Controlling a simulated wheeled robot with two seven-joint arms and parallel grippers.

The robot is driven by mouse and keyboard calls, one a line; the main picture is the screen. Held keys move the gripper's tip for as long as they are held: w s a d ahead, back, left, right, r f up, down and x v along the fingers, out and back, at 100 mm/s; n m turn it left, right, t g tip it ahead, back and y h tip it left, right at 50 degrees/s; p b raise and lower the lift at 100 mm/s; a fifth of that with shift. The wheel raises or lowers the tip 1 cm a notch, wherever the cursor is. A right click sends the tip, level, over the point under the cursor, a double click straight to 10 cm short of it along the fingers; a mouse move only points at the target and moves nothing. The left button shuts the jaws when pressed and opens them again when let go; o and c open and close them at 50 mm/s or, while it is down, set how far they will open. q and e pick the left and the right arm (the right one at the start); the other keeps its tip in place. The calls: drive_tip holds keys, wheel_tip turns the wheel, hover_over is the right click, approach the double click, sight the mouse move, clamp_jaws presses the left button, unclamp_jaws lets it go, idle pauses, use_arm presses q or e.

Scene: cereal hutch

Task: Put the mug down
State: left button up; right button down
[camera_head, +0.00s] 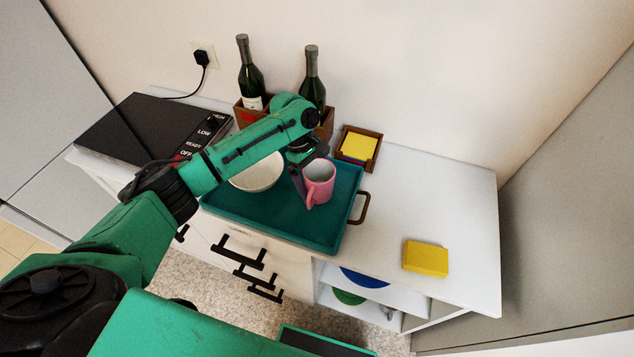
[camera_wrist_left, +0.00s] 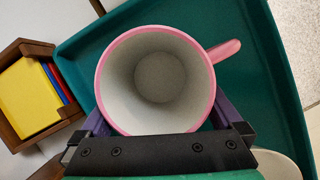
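The pink mug (camera_head: 319,184) is upright, over the right part of the teal tray (camera_head: 260,222), with its handle toward the front. My left gripper (camera_head: 306,173) reaches it from behind and has its fingers at the mug's sides. In the left wrist view the mug (camera_wrist_left: 157,78) is seen from above, empty inside, held between the purple finger pads (camera_wrist_left: 160,118). Whether the mug's base touches the tray is hard to tell. My right gripper is not in view.
A white bowl (camera_head: 258,173) sits on the tray, left of the mug. Behind are a wooden box with two bottles (camera_head: 250,75) and a wooden holder (camera_head: 358,147) with yellow cards. A yellow block (camera_head: 426,258) lies at right on the white counter (camera_head: 440,205), mostly clear there.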

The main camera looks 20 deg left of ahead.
use_arm(q)
drive_tip(key=shift+r, duration=0.1)
drive_tip(key=b+v, duration=0.1)
drive_tip(key=v, duration=1.1)
